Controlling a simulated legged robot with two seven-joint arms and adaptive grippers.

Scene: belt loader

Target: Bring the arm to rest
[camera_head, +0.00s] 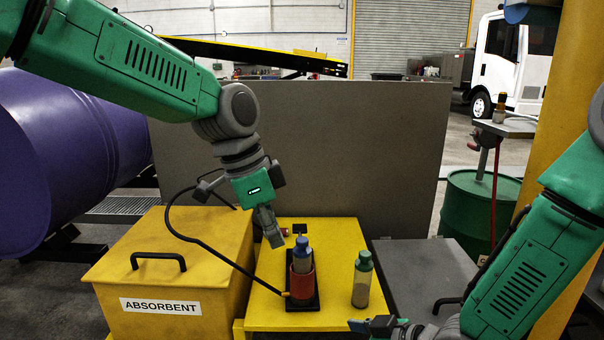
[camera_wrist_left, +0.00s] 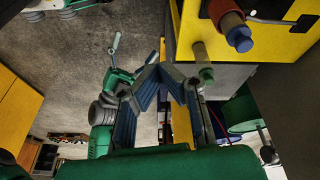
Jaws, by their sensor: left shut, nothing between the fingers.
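My left arm comes in from the upper left in the head view. Its gripper (camera_head: 272,232) hangs pointing down above the yellow table (camera_head: 330,235), just behind and left of a blue-capped bottle (camera_head: 302,255). In the left wrist view the left gripper's fingers (camera_wrist_left: 165,78) meet at the tips, with nothing between them. My right arm comes in from the right. Its gripper (camera_head: 378,325) is low at the front edge of the yellow table, partly cut off by the picture's bottom, so its jaw state is unclear.
The blue-capped bottle stands in a red holder (camera_head: 301,284) on a black base. A green-capped bottle (camera_head: 361,282) stands to its right. A yellow absorbent box (camera_head: 190,245) is at left. A grey panel (camera_head: 330,150) rises behind. A green drum (camera_head: 470,210) stands at right.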

